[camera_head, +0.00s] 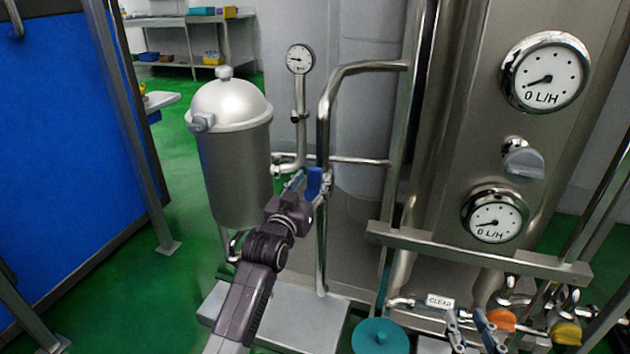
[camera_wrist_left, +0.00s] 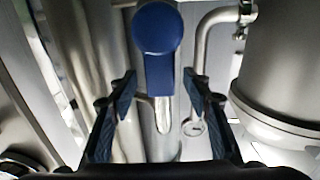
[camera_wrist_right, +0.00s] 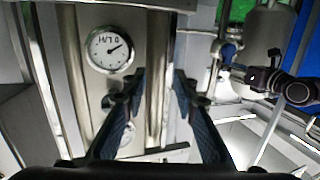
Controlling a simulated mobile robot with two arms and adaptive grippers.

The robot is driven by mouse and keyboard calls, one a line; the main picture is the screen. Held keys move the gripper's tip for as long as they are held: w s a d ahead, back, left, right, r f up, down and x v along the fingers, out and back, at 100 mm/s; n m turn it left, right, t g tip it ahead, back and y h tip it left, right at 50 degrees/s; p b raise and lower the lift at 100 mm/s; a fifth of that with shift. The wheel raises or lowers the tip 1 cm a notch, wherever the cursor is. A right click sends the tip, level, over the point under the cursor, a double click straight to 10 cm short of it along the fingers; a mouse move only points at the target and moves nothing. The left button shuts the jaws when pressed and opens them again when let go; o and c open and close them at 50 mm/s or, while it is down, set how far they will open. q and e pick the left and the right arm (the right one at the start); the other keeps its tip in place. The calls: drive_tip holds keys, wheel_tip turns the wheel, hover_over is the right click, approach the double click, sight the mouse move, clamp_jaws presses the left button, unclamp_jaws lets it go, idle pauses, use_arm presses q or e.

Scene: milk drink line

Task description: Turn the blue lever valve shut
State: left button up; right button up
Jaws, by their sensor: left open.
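The blue lever (camera_head: 314,180) is on the piping beside the steel tank in the head view. In the left wrist view the blue lever (camera_wrist_left: 157,45) has a round end and a straight arm pointing down the picture toward my gripper. My left gripper (camera_wrist_left: 160,88) is open, with one finger on each side of the lever's arm and gaps visible on both sides. In the head view my left gripper (camera_head: 307,188) partly hides the valve. The lever also shows small in the right wrist view (camera_wrist_right: 228,51). My right gripper (camera_wrist_right: 159,80) is open and empty.
A lidded steel canister (camera_head: 236,160) stands left of the lever. A pressure gauge (camera_head: 299,59) is above. A panel with flow dials (camera_head: 546,74) is at right, with orange (camera_head: 500,320) and yellow (camera_head: 566,333) knobs below.

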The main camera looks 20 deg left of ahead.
use_arm(q)
drive_tip(key=shift+w+b, duration=0.3)
drive_tip(key=shift+w, duration=0.95)
use_arm(e)
drive_tip(key=shift+w+a+r+t+y, duration=0.15)
drive_tip(key=shift+r+t, duration=0.4)
drive_tip(key=shift+r, duration=0.55)
drive_tip(key=shift+s+a+r+t+y, duration=0.1)
drive_tip(key=shift+a+r+t+y, duration=0.15)
drive_tip(key=shift+r+t, duration=0.6)
drive_tip(key=shift+r+g, duration=0.25)
drive_tip(key=shift+g, duration=0.05)
use_arm(q)
clamp_jaws()
